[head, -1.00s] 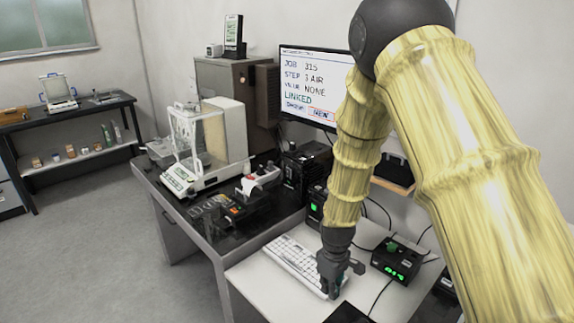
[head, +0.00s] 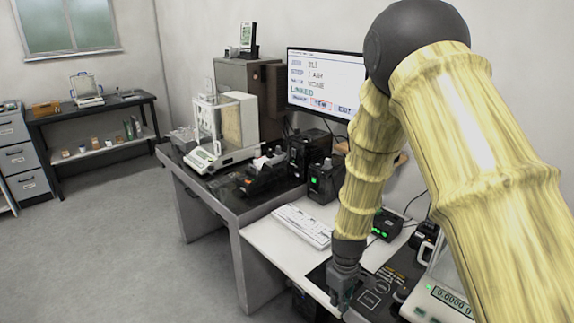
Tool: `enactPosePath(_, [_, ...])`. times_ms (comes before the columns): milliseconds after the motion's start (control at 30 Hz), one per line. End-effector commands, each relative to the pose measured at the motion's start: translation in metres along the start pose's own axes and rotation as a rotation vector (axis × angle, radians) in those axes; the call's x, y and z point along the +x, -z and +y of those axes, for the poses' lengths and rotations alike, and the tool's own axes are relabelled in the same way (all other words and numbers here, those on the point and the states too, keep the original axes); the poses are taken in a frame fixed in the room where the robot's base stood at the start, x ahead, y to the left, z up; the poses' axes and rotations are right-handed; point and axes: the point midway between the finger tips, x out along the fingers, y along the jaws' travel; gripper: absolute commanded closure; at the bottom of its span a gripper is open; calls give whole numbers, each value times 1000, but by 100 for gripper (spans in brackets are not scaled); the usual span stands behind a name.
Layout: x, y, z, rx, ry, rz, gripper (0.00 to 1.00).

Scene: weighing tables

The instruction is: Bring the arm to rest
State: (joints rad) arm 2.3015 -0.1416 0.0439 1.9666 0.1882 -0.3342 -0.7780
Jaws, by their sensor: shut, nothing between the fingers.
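My gripper (head: 342,290) hangs at the end of my arm, low in the head view, pointing down. It is shut and holds nothing.
A white keyboard (head: 303,226) lies left of my gripper. A scale with a green display (head: 449,300) stands to the right, close by. A glass-cased balance (head: 222,130) is on the dark table further left. A monitor (head: 319,82) stands behind. The floor at left is clear.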

Motion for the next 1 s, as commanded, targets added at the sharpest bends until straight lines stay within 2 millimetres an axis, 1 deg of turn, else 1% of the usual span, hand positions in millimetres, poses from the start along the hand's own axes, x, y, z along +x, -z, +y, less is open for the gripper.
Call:
enactPosePath(67, [-4,-2,-4,-2,-3,4,100])
enactPosePath(167, [8,-13,-9,21,-4,1,100])
enactPosePath(367, [41,-32,-12,81,-4,-7,100])
enactPosePath(567, [74,-65,-24,156,-9,-11,100])
enactPosePath(667, [95,-86,-34,206,-10,-13,100])
enactPosePath(767, [122,-114,-48,267,-11,-17,100])
enactPosePath(800, [133,-127,-55,298,-11,-18,100])
enactPosePath(867, [150,-150,-67,349,-10,-19,100])
enactPosePath(900, [159,-164,-76,382,-11,-19,100])
enactPosePath(967, [172,-187,-90,432,-11,-18,100])
enactPosePath(1000, [179,-202,-99,467,-10,-18,100])
